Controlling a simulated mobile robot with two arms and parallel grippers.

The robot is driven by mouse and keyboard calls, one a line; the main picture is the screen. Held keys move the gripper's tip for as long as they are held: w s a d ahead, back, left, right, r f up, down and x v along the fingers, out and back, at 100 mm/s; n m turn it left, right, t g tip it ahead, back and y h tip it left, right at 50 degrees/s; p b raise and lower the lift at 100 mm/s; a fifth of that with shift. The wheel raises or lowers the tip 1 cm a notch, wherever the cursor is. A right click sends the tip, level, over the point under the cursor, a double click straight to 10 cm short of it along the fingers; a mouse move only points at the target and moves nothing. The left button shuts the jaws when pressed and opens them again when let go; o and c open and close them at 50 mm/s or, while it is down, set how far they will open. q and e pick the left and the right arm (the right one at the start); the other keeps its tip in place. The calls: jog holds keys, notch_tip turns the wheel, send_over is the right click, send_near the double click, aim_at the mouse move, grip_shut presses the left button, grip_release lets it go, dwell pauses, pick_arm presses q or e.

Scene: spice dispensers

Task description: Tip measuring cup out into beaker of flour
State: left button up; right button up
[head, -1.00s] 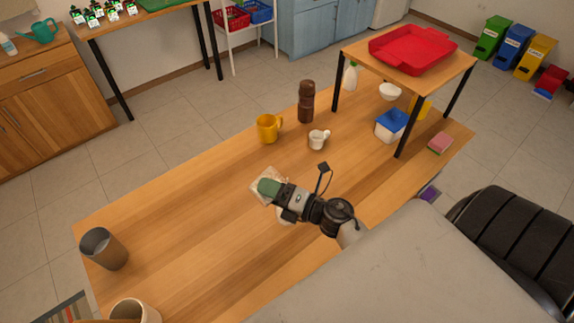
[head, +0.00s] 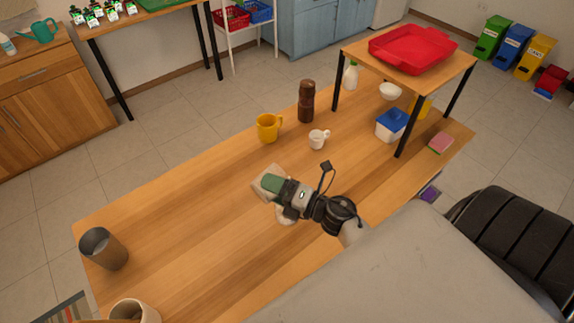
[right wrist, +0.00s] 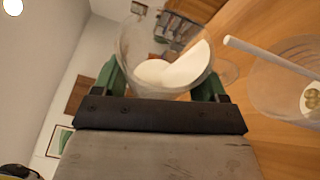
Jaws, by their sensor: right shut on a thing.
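My right gripper (head: 271,184), with green fingers, is over the front middle of the wooden table in the head view. In the right wrist view my right gripper (right wrist: 165,85) is shut on a clear cup (right wrist: 135,45) with a handle on its right, which I take for the measuring cup. White matter shows in or through the cup; I cannot tell which. A second clear vessel (right wrist: 268,85) at the right has a pale bottom with olive-coloured bits; I cannot tell if it is the beaker. A pale square patch (head: 258,190) lies beside the fingers. My left gripper is out of view.
A grey cup (head: 104,250) and a cream cup (head: 148,312) stand at the left end. A yellow mug (head: 266,128), white cup (head: 317,139) and brown bottle (head: 306,103) stand behind the gripper. A raised shelf (head: 440,82) stands at the right.

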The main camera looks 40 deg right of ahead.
jog(key=shift+d+f+m+t+b, duration=0.3)
jog(key=shift+f+m+b, duration=0.1)
jog(key=shift+m+b, duration=0.5)
dwell(0.8)
jog(key=shift+d+r+m+t, duration=0.1)
jog(key=shift+r+m+t, duration=0.15)
jog(key=shift+m, duration=0.25)
dwell(0.5)
jog(key=shift+a+n+p, duration=0.2)
jog(key=shift+n+p, duration=0.15)
jog(key=shift+n, duration=0.25)
jog(key=shift+a+r+n+g+p, duration=0.45)
jog(key=shift+n+g+p, duration=0.2)
jog(key=shift+n+p, duration=0.4)
jog(key=shift+a+f+n, duration=0.35)
jog(key=shift+f+n, duration=0.2)
jog(key=shift+f, duration=0.05)
